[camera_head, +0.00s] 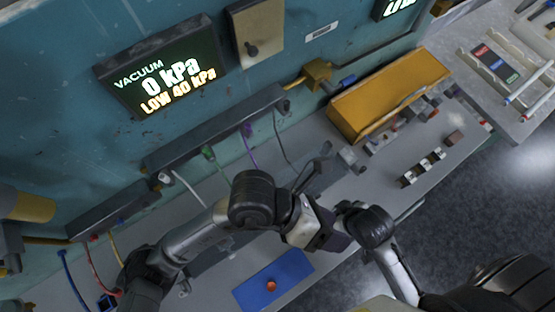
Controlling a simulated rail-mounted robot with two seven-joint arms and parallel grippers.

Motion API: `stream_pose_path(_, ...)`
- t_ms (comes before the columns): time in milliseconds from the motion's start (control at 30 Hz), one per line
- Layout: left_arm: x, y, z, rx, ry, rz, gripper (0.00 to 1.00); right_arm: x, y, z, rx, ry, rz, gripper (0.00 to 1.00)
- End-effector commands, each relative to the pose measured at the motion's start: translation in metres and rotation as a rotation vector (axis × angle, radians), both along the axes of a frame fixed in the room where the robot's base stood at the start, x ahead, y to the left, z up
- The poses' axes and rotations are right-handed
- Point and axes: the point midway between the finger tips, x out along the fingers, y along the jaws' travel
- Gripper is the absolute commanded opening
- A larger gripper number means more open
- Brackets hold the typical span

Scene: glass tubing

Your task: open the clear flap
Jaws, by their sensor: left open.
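I cannot make out the clear flap for certain. A grey, angular, possibly see-through piece (314,170) stands on the bench just behind my arm, partly hidden by it. A blue plate with a red button (290,277) lies at the bench's front, and no cover shows clearly over it. I cannot identify my right gripper.
A vacuum display (165,75) reading 0 kPa, LOW 40 kPa and a beige switch box (257,40) are on the teal wall. A dark rail (215,130) has coloured tubes below it. A yellow box (388,90) and small parts occupy the bench's right.

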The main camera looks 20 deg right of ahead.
Motion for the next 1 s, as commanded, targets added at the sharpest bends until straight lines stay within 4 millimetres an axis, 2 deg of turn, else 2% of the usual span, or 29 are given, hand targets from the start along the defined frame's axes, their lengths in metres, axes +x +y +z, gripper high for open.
stream_pose_path(33,0.008,0.007,-0.03,0.123,-0.116,-0.025,0.55,0.0,0.0,-0.011,-0.001,0.0,0.001,0.0)
stream_pose_path(100,0.023,0.02,-0.057,0.282,-0.254,-0.043,0.55,0.0,-0.001,-0.017,-0.004,-0.001,0.002,0.0)
stream_pose_path(200,0.045,0.039,-0.084,0.478,-0.418,-0.047,0.55,0.0,-0.002,-0.023,-0.008,0.0,0.004,0.0)
stream_pose_path(300,0.065,0.056,-0.098,0.63,-0.537,-0.039,0.55,0.0,-0.004,-0.028,-0.013,-0.001,0.006,0.0)
stream_pose_path(500,0.087,0.076,-0.108,0.792,-0.661,-0.015,0.55,0.0,-0.004,-0.032,-0.014,-0.001,0.008,0.0)
stream_pose_path(667,0.091,0.08,-0.122,0.827,-0.681,-0.011,0.55,0.0,-0.004,-0.031,-0.013,-0.001,0.006,0.0)
stream_pose_path(1000,0.09,0.08,-0.183,0.825,-0.677,-0.012,0.55,0.0,-0.001,-0.027,-0.004,-0.001,0.001,0.0)
